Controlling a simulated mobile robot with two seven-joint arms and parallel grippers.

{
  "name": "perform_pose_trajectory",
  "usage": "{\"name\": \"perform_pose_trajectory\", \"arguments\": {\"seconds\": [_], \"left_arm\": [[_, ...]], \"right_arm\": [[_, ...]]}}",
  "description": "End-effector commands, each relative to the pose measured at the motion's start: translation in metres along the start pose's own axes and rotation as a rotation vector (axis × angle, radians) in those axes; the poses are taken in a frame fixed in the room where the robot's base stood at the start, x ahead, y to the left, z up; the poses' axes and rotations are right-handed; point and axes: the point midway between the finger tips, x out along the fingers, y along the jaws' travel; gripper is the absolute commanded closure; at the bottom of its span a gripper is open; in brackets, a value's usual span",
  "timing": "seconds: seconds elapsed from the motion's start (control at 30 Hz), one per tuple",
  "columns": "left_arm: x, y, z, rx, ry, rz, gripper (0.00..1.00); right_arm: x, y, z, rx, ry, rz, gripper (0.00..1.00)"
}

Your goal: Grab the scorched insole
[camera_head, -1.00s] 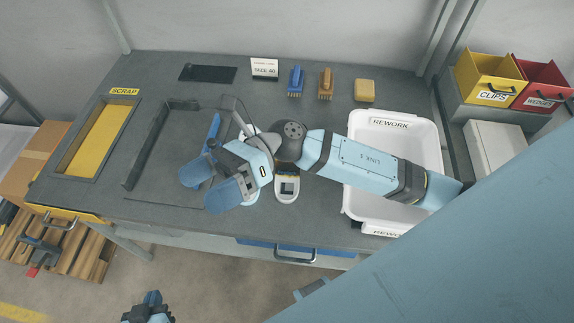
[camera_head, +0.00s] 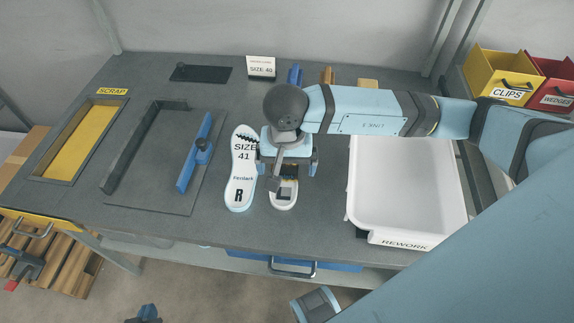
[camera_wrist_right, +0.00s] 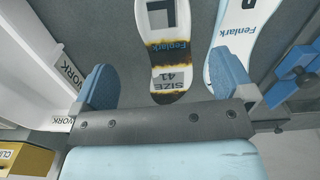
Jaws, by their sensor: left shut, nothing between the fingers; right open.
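The scorched insole (camera_head: 283,200) lies on the grey bench, mostly hidden under my right gripper in the head view. A white insole (camera_head: 243,172) marked R, "SIZE 41", lies just to the left. My left gripper (camera_head: 145,313) is shut and empty at the bottom edge, far from the bench.
The white REWORK bin (camera_head: 462,190) stands right of the insoles. A blue bar (camera_head: 186,165) and a dark angled fence (camera_head: 120,165) are to the left. The SCRAP recess (camera_head: 42,178) is at the far left. Brushes and a SIZE 40 card (camera_head: 261,67) stand behind.

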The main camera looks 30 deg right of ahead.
Motion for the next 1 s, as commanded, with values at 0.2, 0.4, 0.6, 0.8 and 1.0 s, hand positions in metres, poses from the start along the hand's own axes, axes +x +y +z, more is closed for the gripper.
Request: {"name": "perform_pose_trajectory", "arguments": {"seconds": [0.2, 0.4, 0.6, 0.8, 1.0], "left_arm": [[0.001, 0.0, 0.002, 0.001, -0.002, 0.0, 1.0], [0.002, 0.0, 0.004, 0.001, -0.007, 0.001, 1.0], [0.002, 0.0, 0.005, 0.001, -0.008, 0.001, 1.0], [0.002, 0.001, 0.005, 0.001, -0.007, 0.001, 1.0], [0.001, 0.001, 0.003, 0.001, -0.003, 0.001, 1.0]], "right_arm": [[0.02, 0.0, 0.0, 0.001, -0.002, 0.0, 0.0], [0.036, -0.004, -0.002, 0.001, -0.004, 0.0, 0.0], [0.066, -0.007, -0.004, 0.002, -0.004, -0.001, 0.0], [0.072, -0.007, -0.005, 0.001, -0.001, -0.002, 0.0], [0.072, -0.007, -0.005, 0.001, -0.002, -0.002, 0.28]]}}
